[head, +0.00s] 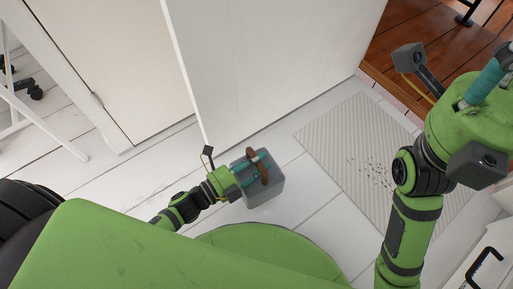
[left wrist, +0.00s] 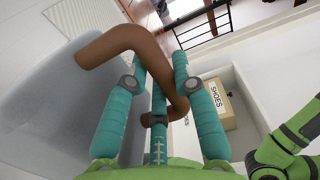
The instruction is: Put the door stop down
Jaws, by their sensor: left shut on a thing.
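The door stop (head: 265,190) is a grey block with a brown curved handle. In the head view it is low by the edge of the white door, and I cannot tell whether it touches the floor. My left gripper (head: 256,167) is shut on the brown handle. In the left wrist view the teal fingers (left wrist: 158,95) close around the handle, and the grey block (left wrist: 60,115) fills the left side. My right gripper (head: 490,82) is at the upper right of the head view, away from the door stop; only part of its teal fingers shows.
The white door (head: 260,65) stands just behind the block. A striped mat (head: 345,130) with dark specks lies to the right on white floorboards. A white chair or table leg (head: 40,125) is at left. Boxes marked SHOES (left wrist: 215,103) show in the left wrist view.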

